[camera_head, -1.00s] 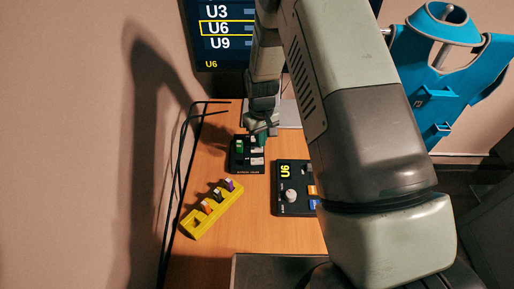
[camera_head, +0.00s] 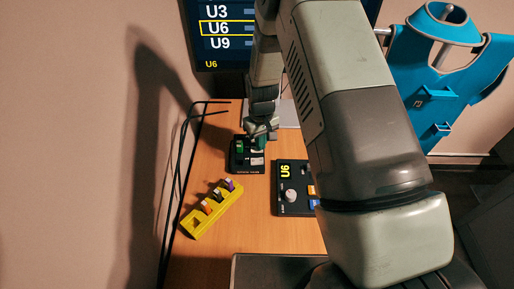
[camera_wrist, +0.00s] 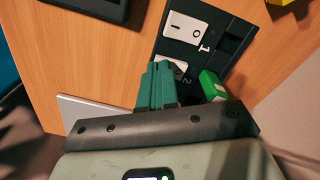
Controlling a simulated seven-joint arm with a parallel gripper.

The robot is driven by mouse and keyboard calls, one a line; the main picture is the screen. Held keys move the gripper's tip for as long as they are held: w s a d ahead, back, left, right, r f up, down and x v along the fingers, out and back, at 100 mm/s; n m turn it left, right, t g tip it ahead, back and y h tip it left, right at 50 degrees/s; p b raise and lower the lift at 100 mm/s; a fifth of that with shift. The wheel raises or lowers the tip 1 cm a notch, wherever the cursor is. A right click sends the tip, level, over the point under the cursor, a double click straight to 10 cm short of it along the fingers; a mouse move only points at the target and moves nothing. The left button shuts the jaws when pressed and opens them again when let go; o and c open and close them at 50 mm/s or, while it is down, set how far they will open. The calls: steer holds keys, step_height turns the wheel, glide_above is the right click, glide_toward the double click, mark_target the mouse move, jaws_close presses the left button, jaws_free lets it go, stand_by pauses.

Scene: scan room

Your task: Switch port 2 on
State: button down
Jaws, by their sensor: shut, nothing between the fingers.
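The black switch panel (camera_head: 238,168) lies on the wooden desk. It also shows in the wrist view (camera_wrist: 232,22), with white rocker switches beside dark port slots. The switch by the number 1 (camera_wrist: 187,28) is fully visible, marked I and O. The switch by the number 2 (camera_wrist: 180,66) is partly hidden behind my fingers, so I cannot tell its position. A green plug (camera_wrist: 211,84) stands in the port beside switch 2. My gripper (camera_wrist: 160,70) is shut and empty, its green fingertips at or just above switch 2; contact is unclear. It also shows in the head view (camera_head: 260,140).
A yellow holder (camera_head: 208,215) with several small plugs stands front left. A black box with a U6 display and knob (camera_head: 291,196) is to the right of it. A monitor (camera_head: 228,62) stands behind. Black cables (camera_head: 184,140) run along the left desk edge.

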steer(key=shift+r, duration=3.45)
steer(key=shift+r, duration=0.1)
steer(key=s+d+r+m+t, duration=0.1)
steer(key=s+d+r, duration=0.15)
steer(key=r, duration=0.55)
steer(key=s+d+r+m+t, duration=0.1)
steer(key=s+d+r, duration=0.15)
steer(key=r, duration=0.55)
steer(key=s+d+r+m+t, duration=0.15)
steer(key=s+r, duration=0.25)
steer(key=r, duration=0.5)
steer(key=s+d+r+m+t, duration=0.1)
steer(key=s+r, duration=0.3)
steer(key=s, duration=0.5)
steer(key=s+d+r+m+t, duration=0.1)
steer(key=s+d+r, duration=0.3)
steer(key=s, duration=0.6)
